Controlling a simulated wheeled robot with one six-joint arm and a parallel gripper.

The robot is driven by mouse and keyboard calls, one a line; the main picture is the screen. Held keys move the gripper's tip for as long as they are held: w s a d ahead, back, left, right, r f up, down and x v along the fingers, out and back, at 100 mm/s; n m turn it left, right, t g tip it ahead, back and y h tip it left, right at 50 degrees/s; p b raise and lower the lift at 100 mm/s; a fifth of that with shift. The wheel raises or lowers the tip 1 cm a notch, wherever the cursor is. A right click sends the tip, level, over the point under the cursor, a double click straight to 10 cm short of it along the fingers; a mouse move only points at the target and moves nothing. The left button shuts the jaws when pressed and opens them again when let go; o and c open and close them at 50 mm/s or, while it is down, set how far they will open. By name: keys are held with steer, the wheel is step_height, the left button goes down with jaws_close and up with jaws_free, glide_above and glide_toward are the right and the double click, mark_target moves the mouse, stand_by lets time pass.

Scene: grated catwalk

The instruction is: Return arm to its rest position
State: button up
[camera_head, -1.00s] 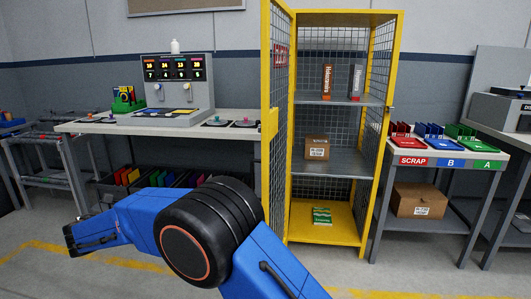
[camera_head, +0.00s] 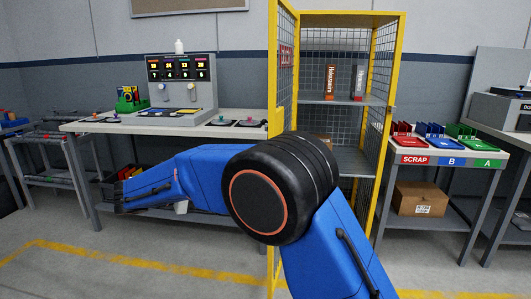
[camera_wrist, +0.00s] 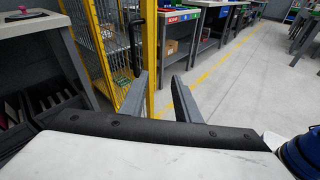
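My blue arm with its black elbow joint fills the lower middle of the head view, with its forearm reaching left in front of the workbench. My gripper does not show clearly in the head view. In the wrist view my gripper (camera_wrist: 160,88) has its two grey fingers apart, with nothing visible between them. Floor and furniture show beyond the fingers.
A yellow mesh cabinet (camera_head: 399,75) stands open behind my elbow. A workbench (camera_head: 160,127) with a display panel (camera_head: 182,68) is at left. A table with red, blue and green trays (camera_head: 446,158) is at right, a cardboard box (camera_head: 420,199) below. Open floor lies front left.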

steer(key=s+d+r+m+g+y, duration=0.1)
steer(key=d+m+g, duration=0.1)
steer(key=d, duration=0.7)
steer(key=s+d+r+m+g+y, duration=0.1)
steer(key=d+r+m+g, duration=0.1)
steer(key=d, duration=0.7)
steer(key=s+d+f+m+g+y, duration=0.1)
steer(key=s+d+m+y, duration=0.15)
steer(key=s+d, duration=0.4)
steer(key=s+d+m+g+y, duration=0.1)
steer(key=s+d+m, duration=0.2)
steer(key=d, duration=0.7)
steer(key=s+d+f+m+y, duration=0.2)
steer(key=s+d+f+m, duration=0.1)
steer(key=s, duration=0.5)
steer(key=s+d+f+m+t+y, duration=0.1)
steer(key=s+d+f+m+y, duration=0.2)
steer(key=s+m, duration=0.3)
steer(key=s+d+f+m+t+y, duration=0.1)
steer(key=s+d+f+m+y, duration=0.1)
steer(key=s, duration=0.8)
steer(key=d+f+m, duration=0.1)
steer(key=m, duration=0.1)
steer(key=shift+d+f+m, duration=0.2)
steer(key=shift+f+m, duration=0.1)
steer(key=shift+m, duration=0.05)
